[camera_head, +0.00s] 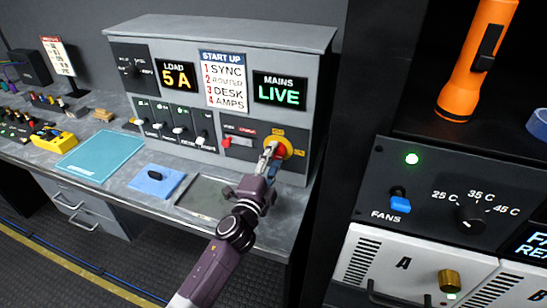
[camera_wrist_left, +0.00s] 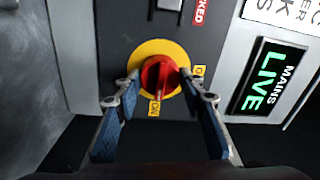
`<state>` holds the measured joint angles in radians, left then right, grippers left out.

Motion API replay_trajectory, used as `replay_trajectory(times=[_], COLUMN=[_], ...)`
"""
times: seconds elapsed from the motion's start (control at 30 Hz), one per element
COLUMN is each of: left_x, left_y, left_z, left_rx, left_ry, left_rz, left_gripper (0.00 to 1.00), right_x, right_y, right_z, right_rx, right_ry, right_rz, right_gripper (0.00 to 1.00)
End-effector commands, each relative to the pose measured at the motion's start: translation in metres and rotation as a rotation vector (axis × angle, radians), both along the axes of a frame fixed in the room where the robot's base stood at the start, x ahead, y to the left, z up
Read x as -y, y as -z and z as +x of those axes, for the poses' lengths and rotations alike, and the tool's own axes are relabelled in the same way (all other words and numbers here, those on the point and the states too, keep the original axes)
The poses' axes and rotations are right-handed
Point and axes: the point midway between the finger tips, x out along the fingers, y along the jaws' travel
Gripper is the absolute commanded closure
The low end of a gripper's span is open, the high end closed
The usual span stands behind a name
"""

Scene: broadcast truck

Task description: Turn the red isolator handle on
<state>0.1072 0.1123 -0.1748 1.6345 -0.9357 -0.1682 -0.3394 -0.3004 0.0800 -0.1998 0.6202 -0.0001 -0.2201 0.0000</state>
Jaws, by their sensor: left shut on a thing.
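The red isolator handle (camera_wrist_left: 158,72) sits on a round yellow plate (camera_wrist_left: 150,50) on the grey panel. In the left wrist view the handle's bar runs towards the ON label (camera_wrist_left: 153,108); another label, partly hidden, is at the plate's side (camera_wrist_left: 199,72). My left gripper (camera_wrist_left: 161,82) is shut on the red handle, one fingertip on each side. In the head view the left gripper (camera_head: 268,154) covers most of the handle, and the yellow plate (camera_head: 297,144) shows beside it. The MAINS display (camera_head: 280,91) reads LIVE in green. My right gripper is not in view.
A red switch (camera_head: 227,142) is left of the handle on the same panel. The LOAD display (camera_head: 177,76) reads 5 A. A blue block (camera_head: 157,181) and a teal mat (camera_head: 100,155) lie on the desk. A dark rack with an orange torch (camera_head: 475,65) stands at right.

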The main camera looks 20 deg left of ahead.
Motion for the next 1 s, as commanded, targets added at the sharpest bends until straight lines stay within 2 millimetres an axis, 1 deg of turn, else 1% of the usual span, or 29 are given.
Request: replay_trajectory(times=[0.17,0.2,0.33,0.37,0.63,0.73,0.87,1.0], left_x=[0.001,0.001,0.0,0.0,0.0,0.0,-0.001,-0.002], left_y=[0.002,0.002,0.001,0.001,0.001,0.002,0.004,0.006], left_z=[0.0,0.0,0.0,0.0,-0.001,-0.007,-0.026,-0.055], left_rx=[-0.002,-0.002,-0.002,-0.002,-0.001,-0.002,-0.003,-0.004], left_ry=[0.001,0.001,0.001,0.001,0.0,0.0,0.0,0.0], left_rz=[0.004,0.004,0.003,0.003,0.001,0.001,0.001,0.0], left_gripper=[0.87,0.61,0.47,0.45,0.45,0.45,0.45,0.45], right_x=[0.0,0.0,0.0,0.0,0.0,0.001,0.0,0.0], right_y=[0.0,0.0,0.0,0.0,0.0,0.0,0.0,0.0], right_z=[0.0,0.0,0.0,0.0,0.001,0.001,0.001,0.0], right_rx=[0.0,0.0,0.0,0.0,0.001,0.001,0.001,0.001], right_ry=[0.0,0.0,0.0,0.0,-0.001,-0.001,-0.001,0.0], right_rz=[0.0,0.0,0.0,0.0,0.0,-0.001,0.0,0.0], right_gripper=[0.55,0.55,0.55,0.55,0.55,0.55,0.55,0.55])
